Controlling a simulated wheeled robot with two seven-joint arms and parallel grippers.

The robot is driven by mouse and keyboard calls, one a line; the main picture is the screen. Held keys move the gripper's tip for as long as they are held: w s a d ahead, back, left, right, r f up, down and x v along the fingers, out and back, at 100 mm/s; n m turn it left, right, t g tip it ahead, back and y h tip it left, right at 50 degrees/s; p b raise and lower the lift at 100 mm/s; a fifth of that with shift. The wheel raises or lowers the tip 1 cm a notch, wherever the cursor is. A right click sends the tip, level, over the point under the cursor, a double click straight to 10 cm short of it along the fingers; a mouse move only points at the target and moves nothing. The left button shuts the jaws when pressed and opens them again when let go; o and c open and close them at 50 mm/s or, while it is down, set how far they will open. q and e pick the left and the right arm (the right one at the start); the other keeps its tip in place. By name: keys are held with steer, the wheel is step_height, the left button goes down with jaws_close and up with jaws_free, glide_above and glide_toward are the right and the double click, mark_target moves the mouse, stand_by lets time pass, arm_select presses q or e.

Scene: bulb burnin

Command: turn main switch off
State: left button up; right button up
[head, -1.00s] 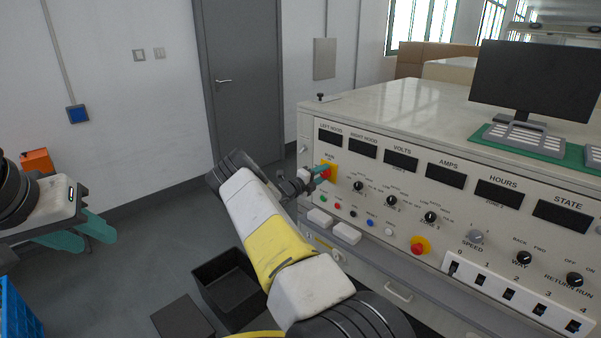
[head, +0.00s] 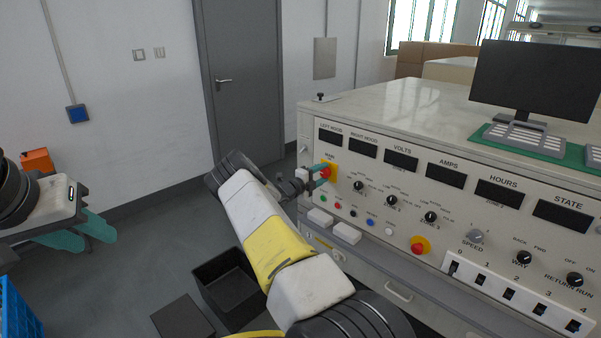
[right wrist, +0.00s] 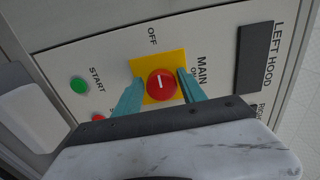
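The main switch is a red round knob (right wrist: 161,85) on a yellow square plate (right wrist: 172,61), with OFF and ON labels beside it. A white mark shows on the knob; I cannot tell for sure which label it points to. In the head view the knob (head: 325,173) is at the panel's left end. My right gripper (right wrist: 160,92) is open, with one teal finger on each side of the knob and small gaps showing. It also shows in the head view (head: 320,175). My left gripper (head: 84,236) is open and empty at the far left, away from the panel.
Green START button (right wrist: 78,86) and another red button (right wrist: 98,118) are close to the switch. A red emergency-type knob (head: 418,247) and several black dials are further right. A black bin (head: 228,285) stands on the floor below my right arm.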

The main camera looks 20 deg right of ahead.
steer(key=shift+o, duration=0.7)
steer(key=v, duration=0.7)
steer(key=shift+a, duration=0.35)
steer(key=shift+s, duration=0.15)
